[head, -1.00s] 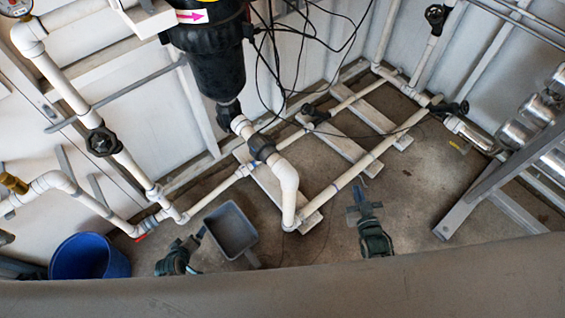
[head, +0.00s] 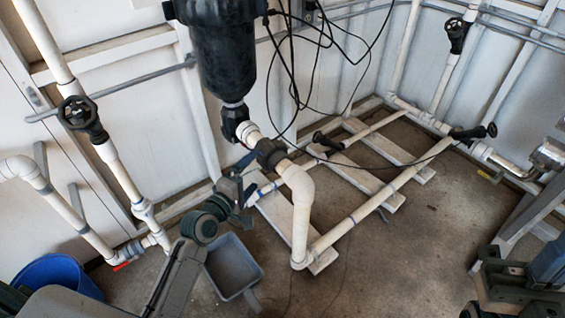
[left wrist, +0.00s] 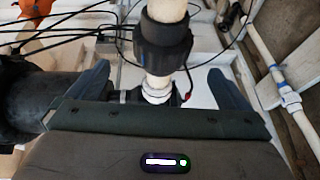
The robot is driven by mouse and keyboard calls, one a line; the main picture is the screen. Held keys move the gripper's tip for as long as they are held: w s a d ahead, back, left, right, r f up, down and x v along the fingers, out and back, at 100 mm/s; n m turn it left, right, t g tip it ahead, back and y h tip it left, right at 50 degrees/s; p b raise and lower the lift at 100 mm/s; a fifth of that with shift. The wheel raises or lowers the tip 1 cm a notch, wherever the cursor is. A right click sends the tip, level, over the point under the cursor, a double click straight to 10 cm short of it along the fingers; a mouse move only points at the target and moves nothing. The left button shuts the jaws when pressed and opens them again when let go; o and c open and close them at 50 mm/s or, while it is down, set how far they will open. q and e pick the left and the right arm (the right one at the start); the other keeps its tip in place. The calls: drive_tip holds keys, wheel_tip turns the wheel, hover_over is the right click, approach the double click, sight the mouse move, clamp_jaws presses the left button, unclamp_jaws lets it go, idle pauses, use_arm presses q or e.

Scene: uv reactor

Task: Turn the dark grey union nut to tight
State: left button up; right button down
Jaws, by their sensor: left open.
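The dark grey union nut (head: 269,152) sits on the white pipe below the black reactor body, above a white elbow. In the left wrist view the nut (left wrist: 165,43) is a dark ribbed collar at top middle, with a white pipe end below it. My left gripper (head: 246,174) is just left of the nut in the head view. Its two fingers stand wide apart in the left wrist view (left wrist: 160,88), one each side of the pipe line, with nothing held. The nut looks clear of both fingers. Part of my right arm (head: 520,285) shows at the lower right; its jaws cannot be made out.
The black reactor body (head: 222,55) hangs above, with loose black cables (head: 305,70) beside it. A black handwheel valve (head: 80,113) is at left. A grey bin (head: 232,268) and a blue bucket (head: 58,275) stand on the floor. Open floor (head: 410,240) lies at right.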

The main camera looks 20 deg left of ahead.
sight(270, 154)
use_arm(q)
drive_tip(key=b+x, duration=0.2)
drive_tip(key=x, duration=0.8)
drive_tip(key=shift+w, duration=0.2)
drive_tip(key=c, duration=0.9)
